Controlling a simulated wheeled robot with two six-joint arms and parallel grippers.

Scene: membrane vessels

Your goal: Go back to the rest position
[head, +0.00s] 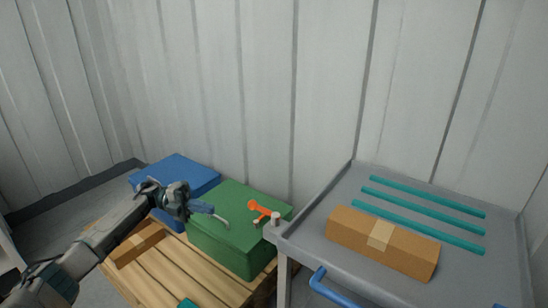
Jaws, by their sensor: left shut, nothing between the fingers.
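My left gripper (204,209) reaches in from the lower left on its arm. It is shut and empty, and it shows in front of the green box (240,220) and near the blue box (177,170). I cannot tell how high it is above the green box. My right gripper is not in view.
Both boxes stand on a wooden pallet (175,270) with a brown carton (137,243). An orange item (260,208) shows on the green box. The grey cart (310,245), on the right, bears a brown carton (350,226) and several teal strips (425,212). Corrugated walls (230,90) close off the back.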

